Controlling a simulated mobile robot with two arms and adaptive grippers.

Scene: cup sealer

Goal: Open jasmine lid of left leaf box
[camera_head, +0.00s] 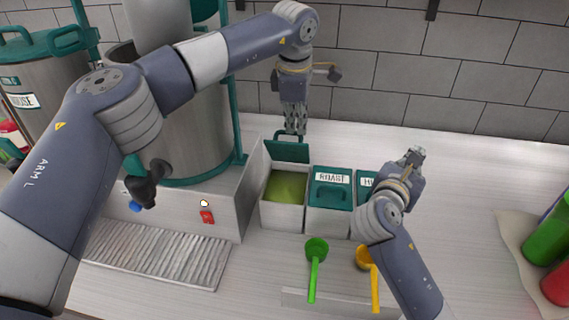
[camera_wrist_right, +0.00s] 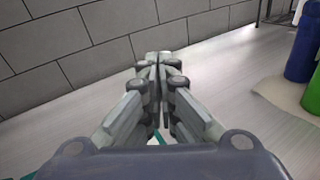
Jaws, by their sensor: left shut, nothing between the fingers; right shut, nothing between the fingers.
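The left leaf box (camera_head: 283,216) is a white box holding green leaf. Its teal lid (camera_head: 287,152) stands raised at the back, so the box is open; no label shows on the lid from here. My left gripper (camera_head: 295,130) is shut and empty, pointing down just at or behind the top of the raised lid; I cannot tell if it touches. My right gripper (camera_head: 416,153) is shut and empty, over the counter to the right of the boxes. It also shows shut in the right wrist view (camera_wrist_right: 158,62).
The "ROAST" box (camera_head: 331,190) is closed beside the left one; a third box (camera_head: 366,186) is partly hidden by my right arm. A green scoop (camera_head: 316,250) and yellow scoop (camera_head: 364,259) lie in front. A steel dispenser (camera_head: 195,130) stands left, bottles (camera_head: 548,238) right.

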